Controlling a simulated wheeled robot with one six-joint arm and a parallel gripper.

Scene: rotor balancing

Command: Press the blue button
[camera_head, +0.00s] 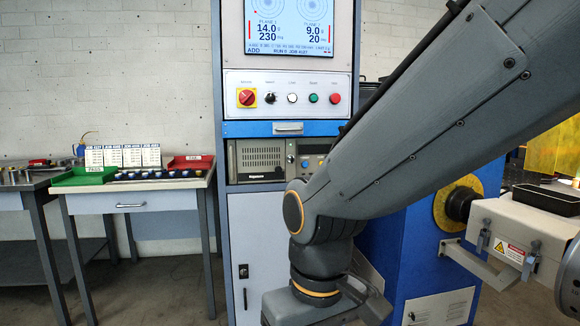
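The control panel (288,96) on the grey cabinet carries a row of controls. From left to right these are a red rotary switch on a yellow plate (247,97), a black knob (270,98), a white button (292,98), a green button (313,98) and a red button (335,98). I cannot make out a blue button in this row. My arm crosses from the upper right to the lower middle, in front of the cabinet's right side. Its fingers do not show, so my gripper is out of view.
A screen (289,25) sits above the panel; a blue drawer (288,128) and instrument unit (262,158) sit below. A side table (133,201) at left holds a green tray (85,176) and red tray (190,162). The blue machine (428,262) stands at right.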

